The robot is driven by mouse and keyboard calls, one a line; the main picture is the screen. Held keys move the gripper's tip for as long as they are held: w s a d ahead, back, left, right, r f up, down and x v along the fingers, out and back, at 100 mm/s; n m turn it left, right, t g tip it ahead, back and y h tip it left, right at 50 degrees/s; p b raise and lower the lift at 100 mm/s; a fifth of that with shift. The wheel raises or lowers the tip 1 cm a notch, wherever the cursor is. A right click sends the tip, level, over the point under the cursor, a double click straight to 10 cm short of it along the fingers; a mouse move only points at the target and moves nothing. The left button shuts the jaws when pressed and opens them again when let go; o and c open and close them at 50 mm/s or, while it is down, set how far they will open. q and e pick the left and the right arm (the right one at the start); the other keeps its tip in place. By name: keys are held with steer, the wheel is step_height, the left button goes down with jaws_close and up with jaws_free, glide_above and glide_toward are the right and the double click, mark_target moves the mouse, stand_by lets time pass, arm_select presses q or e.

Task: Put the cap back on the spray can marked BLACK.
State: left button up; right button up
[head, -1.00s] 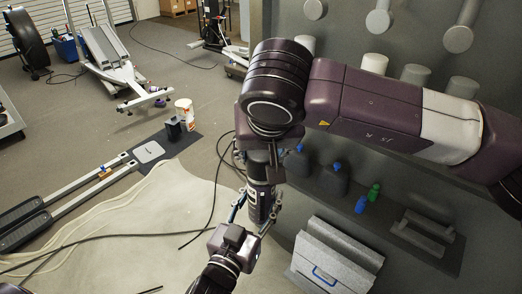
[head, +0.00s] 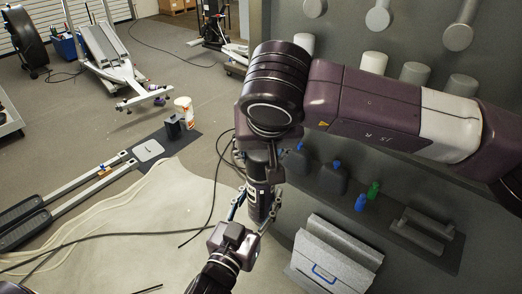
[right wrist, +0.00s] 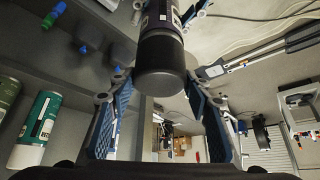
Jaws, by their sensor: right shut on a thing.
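My right gripper (head: 260,175) comes down from above, at the end of the arm reaching in from the right. It is shut on the dark cap (right wrist: 162,68), between its blue-padded fingers in the right wrist view. The spray can (head: 260,203), dark with a pale label, is in line below the cap; it also shows in the right wrist view (right wrist: 160,18). My left gripper (head: 254,217) comes up from the bottom with a finger on each side of the can, shut on it. I cannot read the marking or tell whether the cap is fully seated.
A wall shelf (head: 385,222) to the right holds dark bottles with blue caps (head: 332,179) and a green bottle (head: 374,190). A grey case (head: 335,255) stands below. Cables cross the floor at left. Green cans (right wrist: 40,130) show in the right wrist view.

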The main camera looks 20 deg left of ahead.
steer(key=shift+f, duration=0.45)
stand_by(0.5)
steer(key=o, duration=0.8)
